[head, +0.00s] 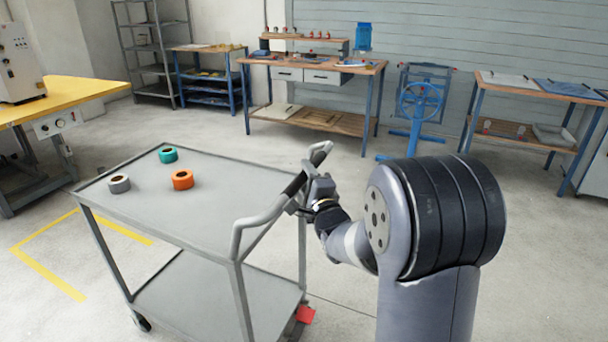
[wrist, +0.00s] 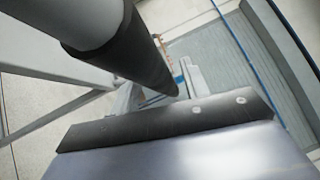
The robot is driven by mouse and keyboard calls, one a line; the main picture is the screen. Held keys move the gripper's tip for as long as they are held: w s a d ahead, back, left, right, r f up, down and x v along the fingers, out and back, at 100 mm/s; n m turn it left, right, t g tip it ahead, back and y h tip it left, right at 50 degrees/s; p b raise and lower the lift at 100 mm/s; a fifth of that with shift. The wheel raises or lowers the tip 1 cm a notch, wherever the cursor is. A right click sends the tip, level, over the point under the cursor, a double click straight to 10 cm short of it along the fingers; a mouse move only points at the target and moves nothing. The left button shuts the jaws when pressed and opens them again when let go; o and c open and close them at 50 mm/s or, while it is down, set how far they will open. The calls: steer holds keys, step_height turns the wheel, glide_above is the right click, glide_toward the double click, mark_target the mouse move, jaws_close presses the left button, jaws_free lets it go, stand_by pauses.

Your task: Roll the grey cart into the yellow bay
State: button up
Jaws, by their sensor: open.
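The grey cart (head: 220,208) stands in front of me, with a flat top, a lower shelf and a raised handle (head: 248,222) on its right end. The handle has a dark grip section, which shows as a dark tube in the wrist view (wrist: 128,48). My gripper (head: 305,193) is open at this dark section; the jaws are small and partly hidden in the head view. The tube lies close to a jaw in the wrist view; contact cannot be told. The yellow bay (head: 45,272) is marked by floor lines at the left, partly hidden behind the cart.
A grey roll (head: 119,184), a green roll (head: 168,155) and an orange roll (head: 183,180) sit on the cart top. A yellow-topped table (head: 75,92) stands at the left beyond the bay. Workbenches (head: 312,115) line the back wall, with open floor before them.

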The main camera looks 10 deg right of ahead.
steer(key=shift+w+a, duration=0.1)
steer(key=shift+w, duration=0.4)
jaws_close()
stand_by(0.3)
